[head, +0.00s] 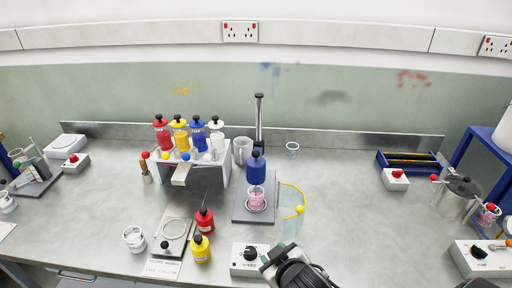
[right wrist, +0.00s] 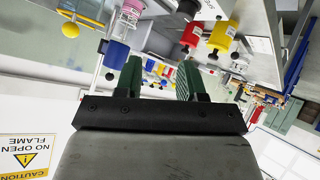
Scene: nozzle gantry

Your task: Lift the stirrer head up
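The stirrer stands mid-bench in the head view, with a blue stirrer head (head: 257,168) on a dark upright post (head: 259,120). A pink-filled cup (head: 256,198) stands under the head on the grey base plate (head: 242,212). My right gripper (head: 273,258) is at the bottom centre, in front of the stirrer and apart from it. In the right wrist view its two green-padded fingers (right wrist: 157,70) are apart with nothing held between them. The blue head (right wrist: 117,54) and the pink cup (right wrist: 131,12) show beyond them. My left gripper is not in view.
A white control box (head: 248,259) sits close beside my right gripper. A yellow ball on a curved yellow line (head: 300,210) is right of the stirrer. Red (head: 205,220) and yellow (head: 200,248) bottles stand left. The bench right of centre (head: 350,215) is clear.

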